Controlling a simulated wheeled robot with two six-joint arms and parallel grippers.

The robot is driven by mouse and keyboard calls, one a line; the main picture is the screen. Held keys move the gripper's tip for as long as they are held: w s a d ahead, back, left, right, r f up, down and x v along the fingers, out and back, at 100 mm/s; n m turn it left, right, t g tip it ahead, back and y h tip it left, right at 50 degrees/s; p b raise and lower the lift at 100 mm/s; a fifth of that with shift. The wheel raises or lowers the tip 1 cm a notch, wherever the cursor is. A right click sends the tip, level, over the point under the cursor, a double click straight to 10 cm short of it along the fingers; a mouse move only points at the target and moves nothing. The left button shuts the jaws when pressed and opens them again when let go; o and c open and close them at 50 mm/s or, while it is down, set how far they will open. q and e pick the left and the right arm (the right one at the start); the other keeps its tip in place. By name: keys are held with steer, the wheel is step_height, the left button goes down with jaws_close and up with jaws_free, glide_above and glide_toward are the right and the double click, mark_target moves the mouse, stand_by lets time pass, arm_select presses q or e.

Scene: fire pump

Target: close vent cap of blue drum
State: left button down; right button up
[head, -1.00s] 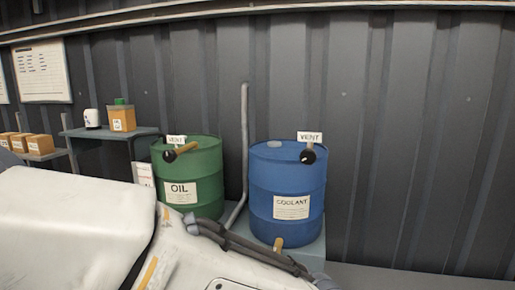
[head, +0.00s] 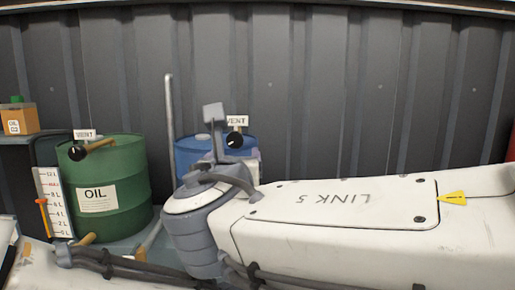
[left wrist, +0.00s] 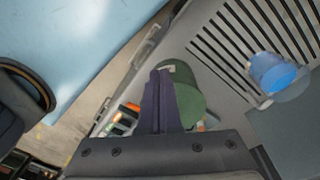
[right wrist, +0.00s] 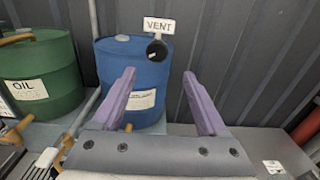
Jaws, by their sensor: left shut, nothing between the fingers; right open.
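The blue drum (head: 245,146) stands against the wall in the head view, mostly hidden behind my right arm. Its black round vent cap (head: 235,140) sits at the top rim below a white VENT sign (head: 237,121). In the right wrist view the blue drum (right wrist: 140,75), the vent cap (right wrist: 156,50) and the sign (right wrist: 159,26) show clearly. My right gripper (right wrist: 159,75) is open and empty, in front of the drum, with the cap seen between and beyond its fingertips.
A green OIL drum (head: 105,185) with its own vent and yellow handle (head: 98,146) stands to the left. A grey vertical pipe (head: 170,120) rises between the drums. A level gauge (head: 52,200) is at the left. The corrugated wall (head: 330,90) is close behind.

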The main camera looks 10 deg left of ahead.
mark_target(235, 140)
steer(key=w+p, duration=0.1)
steer(key=w, duration=0.2)
steer(key=w+a+p, duration=0.1)
steer(key=w, duration=0.2)
steer(key=w+a+p, duration=0.1)
steer(key=w, duration=0.2)
steer(key=shift+w+a+r, duration=0.1)
steer(key=shift+a+r, duration=0.05)
steer(key=shift+r, duration=0.25)
steer(key=shift+w+a+n, duration=0.1)
steer(key=shift+w+n, duration=0.2)
steer(key=shift+w, duration=0.15)
steer(key=shift+f, duration=0.1)
